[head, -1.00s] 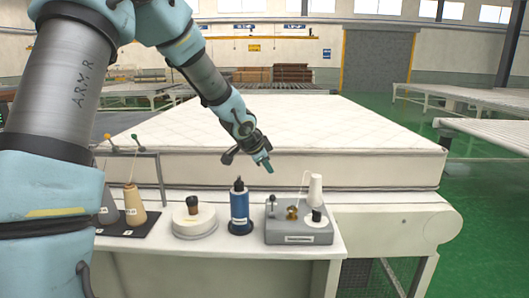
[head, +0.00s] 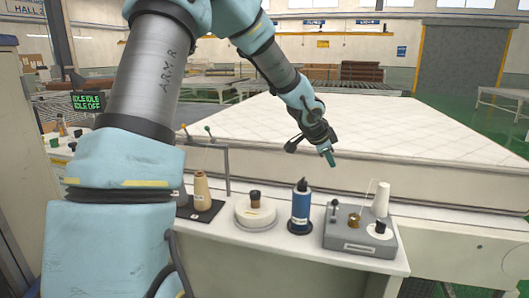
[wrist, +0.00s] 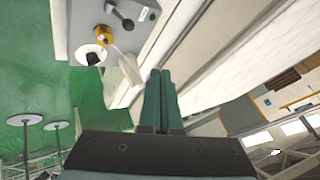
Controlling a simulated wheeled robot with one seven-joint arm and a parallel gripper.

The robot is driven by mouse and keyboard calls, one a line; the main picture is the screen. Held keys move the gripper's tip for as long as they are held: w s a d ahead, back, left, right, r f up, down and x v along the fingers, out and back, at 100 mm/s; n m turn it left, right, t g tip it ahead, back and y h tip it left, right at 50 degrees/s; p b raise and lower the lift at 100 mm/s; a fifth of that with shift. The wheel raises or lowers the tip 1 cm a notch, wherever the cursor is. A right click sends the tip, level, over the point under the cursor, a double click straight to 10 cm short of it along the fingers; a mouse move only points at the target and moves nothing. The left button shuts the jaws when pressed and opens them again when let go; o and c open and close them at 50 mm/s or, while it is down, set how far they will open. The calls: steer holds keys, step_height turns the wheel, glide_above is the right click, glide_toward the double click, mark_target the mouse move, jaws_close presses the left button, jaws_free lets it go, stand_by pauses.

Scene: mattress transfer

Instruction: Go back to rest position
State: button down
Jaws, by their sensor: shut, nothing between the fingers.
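My gripper (head: 329,158) is in the air in the head view, above the front edge of the white quilted mattress (head: 400,128). Its green fingers (wrist: 160,102) lie together in the wrist view, with nothing between them. My arm is bent, reaching up and then down to the right. Below the gripper, apart from it, a blue bottle (head: 301,208) stands on the white bench (head: 290,248). The grey winder box (head: 350,238), with a white cone (head: 381,198) on it, is to the bottle's right. The box also shows in the wrist view (wrist: 88,14).
A round white dish (head: 256,215) with a dark-topped knob and a tan thread cone (head: 202,188) stand left of the bottle. A green-lettered display (head: 87,101) is at the far left. Green floor (wrist: 40,80) is open beside the bench.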

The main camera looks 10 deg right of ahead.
steer(key=s+a+f+n+y+b, duration=0.1)
steer(key=a+f+n+y, duration=0.15)
steer(key=a, duration=0.55)
steer(key=s+a+f+n+y, duration=0.1)
steer(key=s+a+n, duration=0.15)
steer(key=a, duration=0.45)
steer(key=s+a+f+n+y+b, duration=0.1)
steer(key=a+f+n+y, duration=0.15)
steer(key=a, duration=0.55)
steer(key=s+a+f+n+g+b, duration=0.1)
steer(key=s+a+f+n+g, duration=0.1)
steer(key=s+a+n, duration=0.8)
steer(key=s+a+g, duration=0.1)
steer(key=s+a, duration=0.2)
steer(key=a, duration=0.1)
